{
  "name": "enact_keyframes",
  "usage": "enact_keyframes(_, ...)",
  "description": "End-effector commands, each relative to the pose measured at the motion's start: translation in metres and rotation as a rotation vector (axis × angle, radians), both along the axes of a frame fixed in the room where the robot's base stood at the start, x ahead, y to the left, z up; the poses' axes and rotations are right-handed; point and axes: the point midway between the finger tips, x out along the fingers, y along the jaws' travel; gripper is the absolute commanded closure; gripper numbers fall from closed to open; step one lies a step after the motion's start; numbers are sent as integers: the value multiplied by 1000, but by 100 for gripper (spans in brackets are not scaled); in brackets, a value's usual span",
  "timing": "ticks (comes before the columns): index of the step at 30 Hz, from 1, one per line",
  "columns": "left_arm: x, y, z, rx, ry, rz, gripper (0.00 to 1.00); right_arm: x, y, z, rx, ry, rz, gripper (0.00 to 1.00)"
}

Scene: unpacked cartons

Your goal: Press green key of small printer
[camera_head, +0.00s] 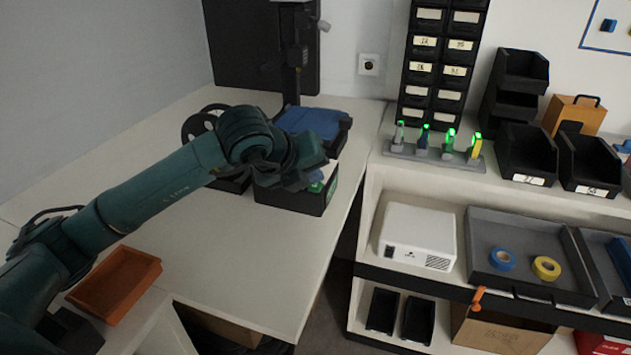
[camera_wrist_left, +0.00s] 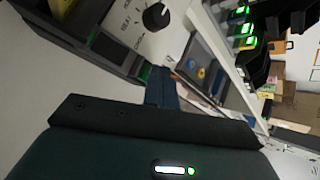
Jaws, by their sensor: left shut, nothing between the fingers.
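The small printer (camera_head: 303,203) is a dark box on the white worktop, partly hidden behind my left arm. A bit of green (camera_head: 331,188) shows on its right side. In the left wrist view the printer (camera_wrist_left: 98,42) has a light panel with a black knob (camera_wrist_left: 156,16). A green key (camera_wrist_left: 145,74) shows at its lower corner, partly covered by the fingers. My left gripper (camera_head: 318,177) is shut and empty, over the printer's front right part. Its fingers (camera_wrist_left: 162,88) appear close beside the green key; I cannot tell if they touch it.
A black machine with a blue bed (camera_head: 312,123) stands behind the printer. An orange tray (camera_head: 116,283) lies at the left front. A shelf at the right holds a white box (camera_head: 417,236) and a grey bin (camera_head: 520,266) with tape rolls. The worktop front is clear.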

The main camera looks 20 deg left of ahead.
Motion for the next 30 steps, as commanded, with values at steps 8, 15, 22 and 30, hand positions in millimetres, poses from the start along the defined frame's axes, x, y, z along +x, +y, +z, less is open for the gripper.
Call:
enact_keyframes(8, 0, 0, 16, -1, 0, -1, 100, 0, 0, 6, 0, -1, 0, 64)
enact_keyframes(15, 0, 0, 16, -1, 0, -1, 100, 0, 0, 6, 1, -2, 0, 64)
enact_keyframes(22, 0, 0, 24, 0, -2, 1, 100, 0, 0, 11, 1, -2, 0, 64)
enact_keyframes(30, 0, 0, 51, 0, -1, 0, 100, 0, 0, 25, 0, -1, 0, 64)
